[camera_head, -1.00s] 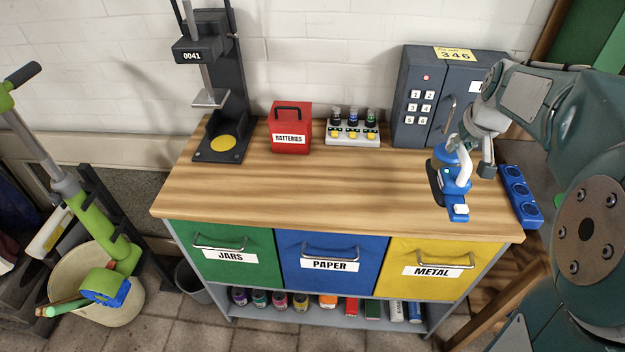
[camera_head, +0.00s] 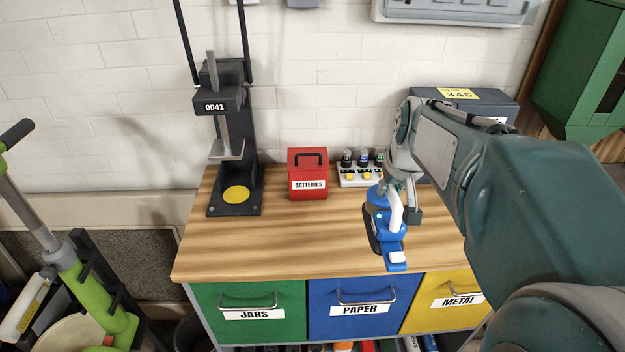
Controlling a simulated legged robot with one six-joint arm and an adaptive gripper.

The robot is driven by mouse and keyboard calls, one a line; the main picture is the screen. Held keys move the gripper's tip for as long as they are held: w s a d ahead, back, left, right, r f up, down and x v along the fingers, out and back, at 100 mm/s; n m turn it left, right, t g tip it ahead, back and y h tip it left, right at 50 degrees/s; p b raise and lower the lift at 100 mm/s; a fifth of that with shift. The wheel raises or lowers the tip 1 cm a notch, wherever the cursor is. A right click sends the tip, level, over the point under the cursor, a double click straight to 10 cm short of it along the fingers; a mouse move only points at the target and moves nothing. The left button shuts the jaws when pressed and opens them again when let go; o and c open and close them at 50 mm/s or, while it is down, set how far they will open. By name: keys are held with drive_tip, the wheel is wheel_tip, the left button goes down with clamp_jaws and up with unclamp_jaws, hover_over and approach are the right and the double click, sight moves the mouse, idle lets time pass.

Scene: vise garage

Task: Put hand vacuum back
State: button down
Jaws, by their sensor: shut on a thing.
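A small blue hand vacuum (camera_head: 395,258) with a white handle and a dark side shows at the right of the wooden bench top. My gripper (camera_head: 399,208) comes down from the right and is shut on it near the white handle. The vacuum's blue nose points toward the bench's front edge. I cannot tell whether its underside touches the wood. My gripper's fingers partly hide its upper end. No holder for it can be made out.
A dark press marked 0041 (camera_head: 234,140), a red batteries box (camera_head: 308,184) and a small bottle rack (camera_head: 349,180) stand along the bench's back. A grey safe (camera_head: 465,97) is mostly behind my arm. The bench's left front (camera_head: 260,240) is clear. A green tool (camera_head: 92,300) stands left.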

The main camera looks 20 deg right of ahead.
drive_tip(key=w+f, duration=0.1)
drive_tip(key=w, duration=0.1)
drive_tip(key=w+f, duration=0.1)
drive_tip(key=w, duration=0.3)
drive_tip(key=shift+w+d+f, duration=0.2)
drive_tip(key=shift+d+f, duration=0.1)
drive_tip(key=shift+f, duration=0.1)
drive_tip(key=w+a+f, duration=0.1)
drive_tip(key=w+f, duration=0.4)
drive_tip(key=f, duration=0.4)
drive_tip(key=shift+w, duration=0.3)
drive_tip(key=shift+f, duration=0.1)
drive_tip(key=c, duration=0.5)
unclamp_jaws()
drive_tip(key=shift+f, duration=0.15)
drive_tip(key=shift+c, duration=0.2)
